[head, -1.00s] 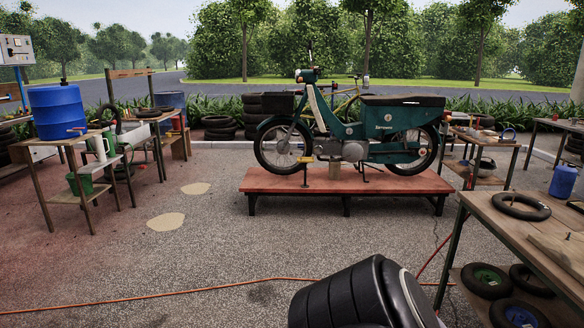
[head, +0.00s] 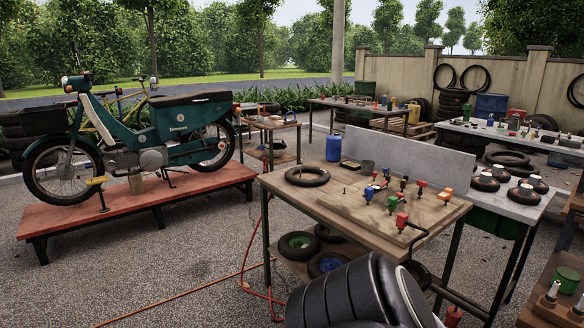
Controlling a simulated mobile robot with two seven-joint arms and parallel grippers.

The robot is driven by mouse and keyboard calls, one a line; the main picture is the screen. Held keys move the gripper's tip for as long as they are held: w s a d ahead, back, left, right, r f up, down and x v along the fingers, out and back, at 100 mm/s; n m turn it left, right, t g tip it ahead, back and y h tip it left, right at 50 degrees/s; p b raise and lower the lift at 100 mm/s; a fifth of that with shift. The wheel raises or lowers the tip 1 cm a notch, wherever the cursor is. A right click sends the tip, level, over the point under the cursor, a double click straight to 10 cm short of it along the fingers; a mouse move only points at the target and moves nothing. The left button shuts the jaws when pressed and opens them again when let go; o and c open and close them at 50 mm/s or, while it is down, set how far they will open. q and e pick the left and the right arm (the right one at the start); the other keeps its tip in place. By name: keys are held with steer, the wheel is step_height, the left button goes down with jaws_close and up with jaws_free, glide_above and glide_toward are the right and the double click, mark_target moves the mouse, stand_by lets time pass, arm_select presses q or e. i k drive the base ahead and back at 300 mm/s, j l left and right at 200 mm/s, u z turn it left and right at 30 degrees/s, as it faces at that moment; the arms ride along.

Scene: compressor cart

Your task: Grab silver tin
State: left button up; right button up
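I cannot pick out a silver tin with certainty in the head view. Neither of my grippers is in view. Only a dark rounded part of my own arm shows at the bottom.
The workbench also holds a tyre (head: 307,176) and a board (head: 395,205) with several coloured-handled tools. A moped (head: 150,135) stands on a red platform (head: 110,212) at left. A red hose (head: 266,262) crosses the ground.

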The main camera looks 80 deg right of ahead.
mark_target(367, 167)
steer(key=z, duration=3.4)
steer(key=i+j+z, duration=0.1)
steer(key=z, duration=0.4)
steer(key=j+z, duration=0.3)
steer(key=z, duration=0.15)
steer(key=j+z, duration=0.5)
steer(key=j, duration=0.25)
steer(key=k+j, duration=0.1)
steer(key=j, duration=0.35)
steer(key=j+z, duration=0.1)
steer(key=j, duration=0.4)
steer(key=k+j, duration=0.15)
steer(key=j, duration=0.3)
steer(key=z, duration=0.05)
